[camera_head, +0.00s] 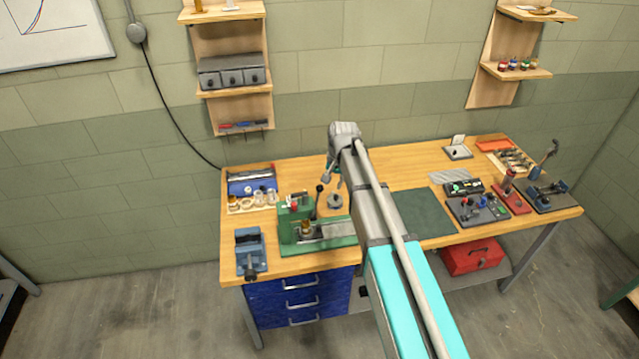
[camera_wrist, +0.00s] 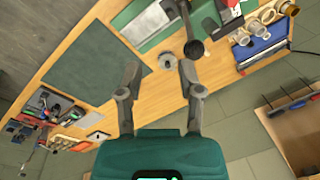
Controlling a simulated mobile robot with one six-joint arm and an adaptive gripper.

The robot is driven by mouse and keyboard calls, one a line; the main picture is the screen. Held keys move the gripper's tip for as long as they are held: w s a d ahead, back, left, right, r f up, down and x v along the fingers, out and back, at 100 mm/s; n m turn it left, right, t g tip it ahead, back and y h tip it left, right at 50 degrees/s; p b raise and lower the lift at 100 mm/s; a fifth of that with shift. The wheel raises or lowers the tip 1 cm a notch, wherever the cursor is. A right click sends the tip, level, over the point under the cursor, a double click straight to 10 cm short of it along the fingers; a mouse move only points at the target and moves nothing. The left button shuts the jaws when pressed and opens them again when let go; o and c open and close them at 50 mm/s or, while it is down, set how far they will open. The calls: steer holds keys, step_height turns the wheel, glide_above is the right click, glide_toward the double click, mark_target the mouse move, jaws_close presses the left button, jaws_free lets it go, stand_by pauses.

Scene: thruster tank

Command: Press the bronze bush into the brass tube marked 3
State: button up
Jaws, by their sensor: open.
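My gripper (camera_head: 333,178) hangs over the back middle of the bench. In the wrist view my gripper (camera_wrist: 160,70) is open and empty, its fingers on either side of a grey disc with a hole (camera_wrist: 166,61), apart from it. Several short brass and pale rings or tubes (camera_head: 247,202) stand on a wooden strip at the back left; they also show in the wrist view (camera_wrist: 268,15). No number is readable, so I cannot tell tube 3 or the bush among them. A brass-coloured cylinder (camera_head: 305,227) sits at the green press (camera_head: 287,226), which has a black-knobbed lever (camera_head: 318,189).
A blue vise (camera_head: 249,250) stands at the front left. A blue tray (camera_head: 250,184) is behind the rings. A dark green mat (camera_head: 424,213) lies bare right of my arm. Tools and small devices (camera_head: 478,208) crowd the bench's right end. The press lever stands up near my gripper.

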step_height(320, 180, up, 4)
steer(key=p, duration=0.3)
glide_above(318, 195)
steer(key=d, duration=0.2)
steer(key=shift+r, duration=0.1)
steer(key=f+b, duration=0.4)
steer(key=a+f+b, duration=0.1)
steer(key=f+b, duration=0.4)
steer(key=a+f+b, duration=0.1)
steer(key=f+b, duration=0.3)
steer(key=b, duration=0.1)
steer(key=shift+w+f, duration=0.35)
steer(key=shift+c, duration=0.2)
stand_by(0.3)
jaws_close()
steer(key=shift+d, duration=0.15)
